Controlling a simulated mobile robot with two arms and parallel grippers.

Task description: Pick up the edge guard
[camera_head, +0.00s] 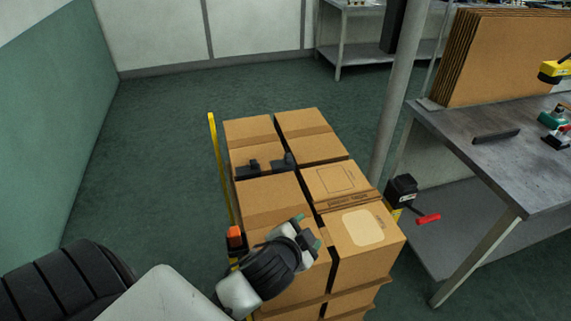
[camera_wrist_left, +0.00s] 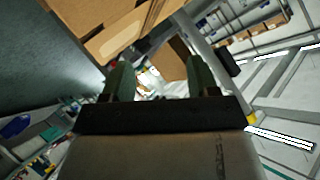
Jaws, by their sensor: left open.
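A small dark piece with raised blocks (camera_head: 264,167) lies on top of the carton stack, on the far left cartons; it may be the edge guard, but I cannot tell for sure. My left gripper (camera_head: 307,232) is above the near cartons, nearer to me than the dark piece and apart from it. In the left wrist view, its two green-grey fingers (camera_wrist_left: 159,80) stand apart with nothing held between them. My right gripper is in neither view.
Stacked cartons (camera_head: 363,228) fill the middle. A yellow upright strip (camera_head: 220,165) stands along their left side. A grey workbench (camera_head: 463,128) at right holds a dark bar (camera_head: 496,136) and cardboard sheets (camera_head: 510,60). A pole (camera_head: 402,90) stands between. Floor at left is clear.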

